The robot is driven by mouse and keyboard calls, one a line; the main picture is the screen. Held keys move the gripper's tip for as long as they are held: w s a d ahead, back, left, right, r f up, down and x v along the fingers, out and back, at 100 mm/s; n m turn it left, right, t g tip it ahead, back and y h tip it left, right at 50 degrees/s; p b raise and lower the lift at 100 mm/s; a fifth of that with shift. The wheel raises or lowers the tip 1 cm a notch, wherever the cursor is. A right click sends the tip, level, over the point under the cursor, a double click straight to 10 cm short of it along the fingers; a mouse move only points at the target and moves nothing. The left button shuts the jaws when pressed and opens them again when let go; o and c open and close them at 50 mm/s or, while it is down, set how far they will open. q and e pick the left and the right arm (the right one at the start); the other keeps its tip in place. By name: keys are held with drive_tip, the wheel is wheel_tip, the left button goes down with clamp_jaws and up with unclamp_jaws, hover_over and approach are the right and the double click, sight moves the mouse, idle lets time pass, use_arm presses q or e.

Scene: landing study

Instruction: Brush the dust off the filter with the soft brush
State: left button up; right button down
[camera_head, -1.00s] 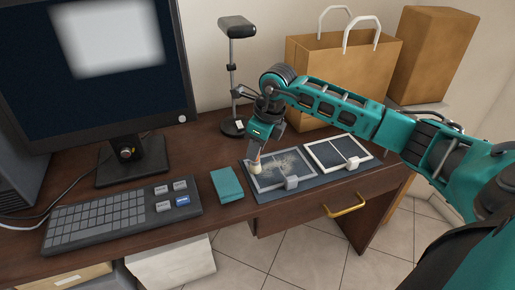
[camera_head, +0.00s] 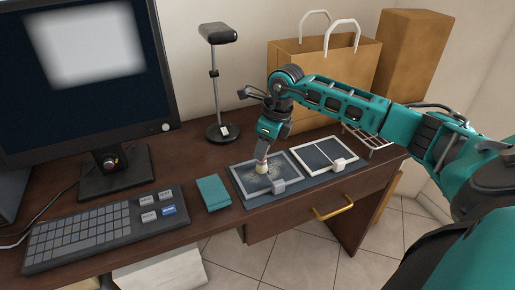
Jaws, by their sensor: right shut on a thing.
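My right gripper (camera_head: 263,152) is shut on the soft brush (camera_head: 262,167), whose pale round head points down. The brush head is over the grey-framed filter (camera_head: 240,179) and looks to be on its surface. A dull beige patch of dust shows on this filter's dark mesh around and below the brush. The brush's handle is mostly hidden by the gripper. A second, white-framed filter (camera_head: 309,159) lies to the right on the same dark mat (camera_head: 250,204); its panels look clean. My left gripper is out of view.
A teal book or box (camera_head: 213,192) lies just left of the mat, with a keyboard (camera_head: 95,235) beyond it. A lamp (camera_head: 219,131) stands behind. A paper bag (camera_head: 340,65) and a wire rack (camera_head: 372,138) are behind my right arm. The drawer handle (camera_head: 333,212) juts out below the desk edge.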

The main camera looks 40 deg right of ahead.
drive_tip(key=shift+s+d+b, duration=0.15)
drive_tip(key=shift+s+d, duration=0.1)
drive_tip(key=shift+d, duration=0.6)
drive_tip(key=shift+s+d+b, duration=0.15)
drive_tip(key=shift+s+d, duration=0.05)
drive_tip(key=shift+d, duration=0.65)
drive_tip(key=shift+s+d+b, duration=0.2)
drive_tip(key=shift+s+d, duration=0.05)
drive_tip(key=shift+d, duration=0.8)
drive_tip(key=shift+s+d+b, duration=0.2)
drive_tip(key=shift+s+d, duration=0.05)
drive_tip(key=shift+d, duration=0.8)
drive_tip(key=shift+r, duration=0.1)
drive_tip(key=w+p+v, duration=0.1)
drive_tip(key=p+v, duration=0.4)
drive_tip(key=v, duration=0.1)
drive_tip(key=shift+w+a+r, duration=0.15)
drive_tip(key=shift+a+r, duration=0.2)
drive_tip(key=shift+r, duration=0.15)
